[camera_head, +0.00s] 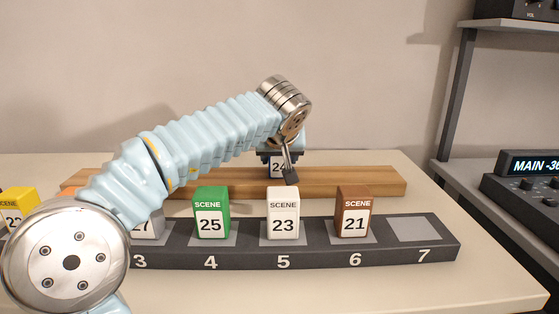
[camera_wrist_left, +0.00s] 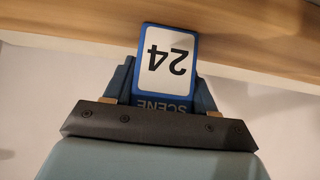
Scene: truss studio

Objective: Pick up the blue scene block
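The blue scene block (camera_wrist_left: 194,66), with a white label reading 24, is between the fingers of my left gripper (camera_wrist_left: 166,85) in the left wrist view. The fingers lie against both its sides, so the gripper looks shut on it. In the head view the block (camera_head: 278,173) shows at the wooden plank, partly hidden by my left gripper (camera_head: 279,160) and wrist. I cannot tell whether its base touches the plank. My right gripper is not in view.
The wooden plank (camera_head: 358,181) lies behind a dark numbered rack (camera_head: 320,259). The rack holds a green block (camera_head: 211,200), a white block (camera_head: 283,200) and a brown block (camera_head: 353,198). Slot 7 (camera_head: 413,229) is empty. A yellow block (camera_head: 17,199) stands far left, and my arm partly hides another block.

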